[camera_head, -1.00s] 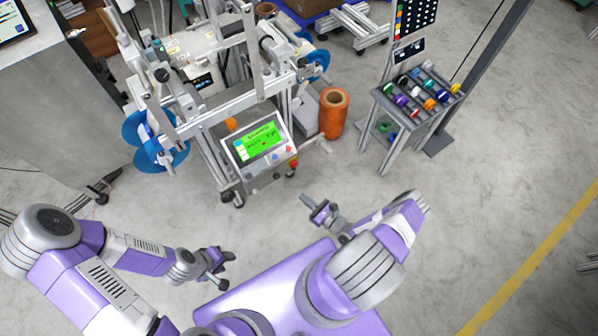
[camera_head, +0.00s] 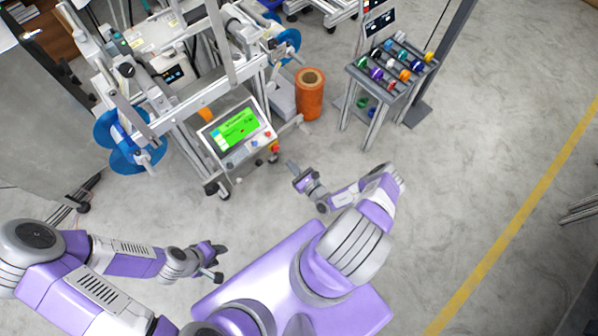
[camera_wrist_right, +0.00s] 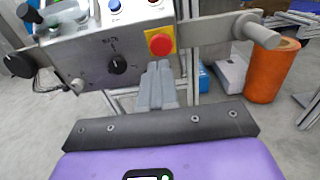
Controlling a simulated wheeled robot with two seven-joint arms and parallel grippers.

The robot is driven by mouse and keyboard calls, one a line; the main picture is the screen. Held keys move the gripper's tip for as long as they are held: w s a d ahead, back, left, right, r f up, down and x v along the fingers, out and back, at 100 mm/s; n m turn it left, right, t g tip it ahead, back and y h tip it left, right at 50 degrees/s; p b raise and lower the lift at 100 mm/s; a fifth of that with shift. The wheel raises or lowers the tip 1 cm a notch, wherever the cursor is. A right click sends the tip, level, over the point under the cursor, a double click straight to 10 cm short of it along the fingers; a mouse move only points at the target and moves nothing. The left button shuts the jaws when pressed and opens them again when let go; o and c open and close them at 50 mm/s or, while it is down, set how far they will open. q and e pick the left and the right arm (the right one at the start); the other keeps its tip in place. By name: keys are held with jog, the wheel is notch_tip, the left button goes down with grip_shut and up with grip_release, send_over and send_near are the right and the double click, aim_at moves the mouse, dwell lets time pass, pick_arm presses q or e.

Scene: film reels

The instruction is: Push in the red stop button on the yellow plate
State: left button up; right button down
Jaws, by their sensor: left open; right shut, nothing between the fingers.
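The red stop button (camera_wrist_right: 160,44) sits on a small yellow plate (camera_wrist_right: 168,31) at the right of the grey control panel in the right wrist view. In the head view the red button (camera_head: 275,149) is small, at the panel's lower right corner. My right gripper (camera_wrist_right: 157,66) is shut and empty, its fingertips just below the button in the wrist view. In the head view my right gripper (camera_head: 292,165) points at that corner of the panel; whether it touches the button I cannot tell. My left gripper (camera_head: 219,262) is open and empty, away from the panel.
The panel has a black rotary knob (camera_wrist_right: 118,64), a blue button (camera_wrist_right: 114,6) and a green screen (camera_head: 237,128). A metal bar with a round peg (camera_wrist_right: 262,35) juts to the right. An orange roll (camera_head: 309,98) and a rack of spools (camera_head: 392,72) stand beyond.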

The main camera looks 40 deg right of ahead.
aim_at(276, 150)
jog(key=w, duration=0.2)
jog(key=w+b, duration=0.1)
jog(key=w, duration=0.3)
jog(key=shift+w+a+b, duration=0.25)
jog(key=shift+w+b, duration=0.05)
jog(key=shift+w, duration=0.05)
pick_arm(q)
notch_tip(276, 150, down, 2)
pick_arm(e)
jog(key=shift+d, duration=0.1)
